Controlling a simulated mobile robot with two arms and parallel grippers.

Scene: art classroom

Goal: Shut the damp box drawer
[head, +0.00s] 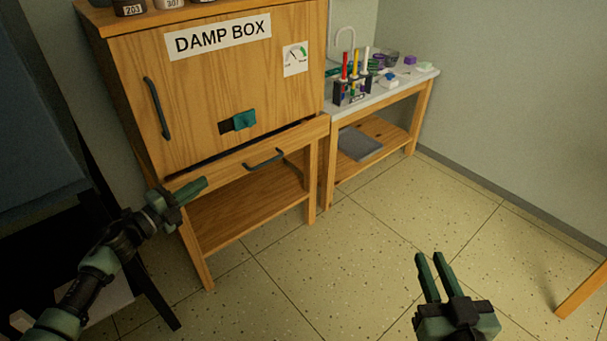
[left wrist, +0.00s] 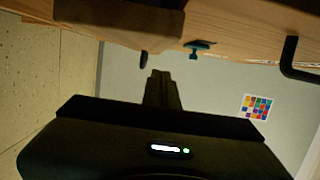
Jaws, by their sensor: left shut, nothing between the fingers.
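The damp box (head: 195,90) is a wooden cabinet with a labelled door. Below the door is its drawer (head: 225,167), with a dark bar handle (head: 265,158). A dark gap shows above the drawer front, which stands out a little from the cabinet. In the left wrist view the drawer (left wrist: 120,18) juts out at the top. My left gripper (head: 200,185) is shut and empty, in front of the drawer's left end; whether it touches cannot be told. Its fingers show in the left wrist view (left wrist: 161,88). My right gripper (head: 433,268) is open and empty over the floor.
The door has a handle (head: 157,108) and a teal latch (head: 244,120). An open shelf (head: 240,205) lies under the drawer. A side table (head: 400,93) with tools and a grey tray (head: 358,144) on its lower shelf stands right. The floor in front is clear.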

